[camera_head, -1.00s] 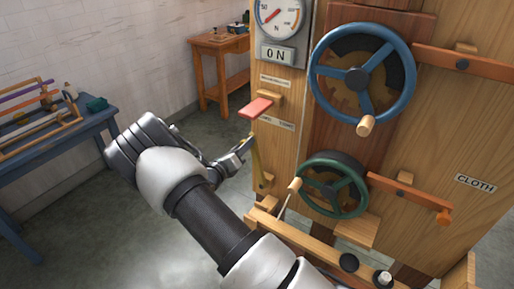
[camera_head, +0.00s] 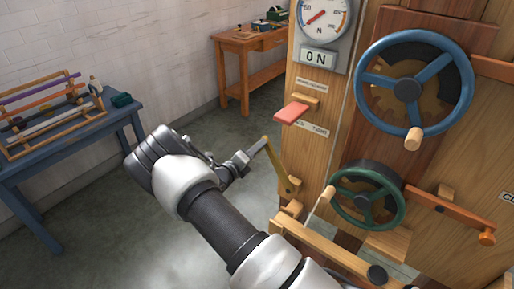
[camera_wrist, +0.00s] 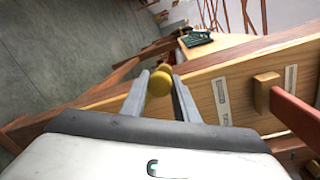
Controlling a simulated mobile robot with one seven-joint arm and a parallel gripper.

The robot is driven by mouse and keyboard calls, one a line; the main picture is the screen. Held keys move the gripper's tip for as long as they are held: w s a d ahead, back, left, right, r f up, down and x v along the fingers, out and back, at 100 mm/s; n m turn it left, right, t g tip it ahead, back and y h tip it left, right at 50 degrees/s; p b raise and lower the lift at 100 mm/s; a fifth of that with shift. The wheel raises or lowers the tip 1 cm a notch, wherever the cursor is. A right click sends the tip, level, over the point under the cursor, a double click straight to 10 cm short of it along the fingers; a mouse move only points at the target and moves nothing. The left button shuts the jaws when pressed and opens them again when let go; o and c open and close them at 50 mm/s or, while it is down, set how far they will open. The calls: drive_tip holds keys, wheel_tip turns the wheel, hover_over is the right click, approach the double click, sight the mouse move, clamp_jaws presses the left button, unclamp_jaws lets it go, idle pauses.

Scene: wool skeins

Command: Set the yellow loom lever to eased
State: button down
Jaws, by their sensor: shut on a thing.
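The yellow loom lever (camera_head: 276,162) is a thin bar pivoted low on the left edge of the wooden loom panel. It leans with its upper end to the left, away from the panel. My gripper (camera_head: 256,151) is at its upper end, shut on it. In the wrist view my gripper (camera_wrist: 158,95) has the round yellow knob of the lever (camera_wrist: 160,82) between its two fingertips. A small label plate (camera_head: 311,128) sits above the lever on the panel; its words are too small to read surely.
A red paddle (camera_head: 292,113), a blue handwheel (camera_head: 408,88) and a green handwheel (camera_head: 366,197) stick out from the panel close right. A gauge with an ON plate (camera_head: 318,57) is above. A blue table (camera_head: 75,145) stands left; open floor lies between.

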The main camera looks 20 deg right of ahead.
drive_tip(key=shift+a+f, duration=0.2)
drive_tip(key=shift+a, duration=0.05)
drive_tip(key=c, duration=1.4)
unclamp_jaws()
drive_tip(key=shift+w, duration=0.15)
drive_tip(key=v, duration=1.7)
drive_tip(key=shift+s+p, duration=0.25)
drive_tip(key=shift+p, duration=0.15)
drive_tip(key=shift+a, duration=0.1)
